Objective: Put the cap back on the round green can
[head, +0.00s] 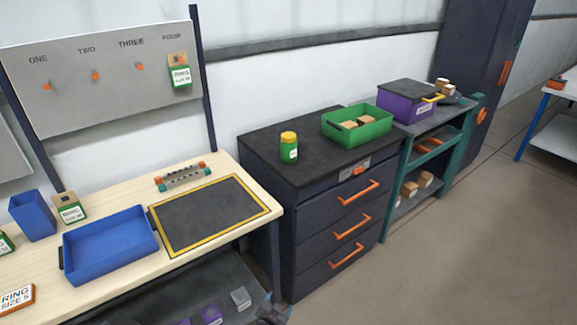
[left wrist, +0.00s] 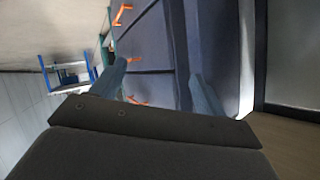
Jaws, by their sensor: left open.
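The round green can (head: 289,154) stands upright on the black top of the drawer cabinet. A yellow cap (head: 288,138) shows at its top; at this size I cannot tell whether it is fully seated. Only a dark bit of my left gripper (head: 272,313) shows at the bottom edge of the head view, low in front of the cabinet and well away from the can. In the left wrist view my left gripper (left wrist: 162,85) is open, with nothing between its fingers. My right gripper is in neither view.
The drawer cabinet (head: 300,232) has orange handles. A green bin (head: 340,137) with wooden blocks stands right of the can. A purple box (head: 405,108) is on the shelf unit beyond. Left is a workbench with a blue tray (head: 112,270) and black mat (head: 208,252).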

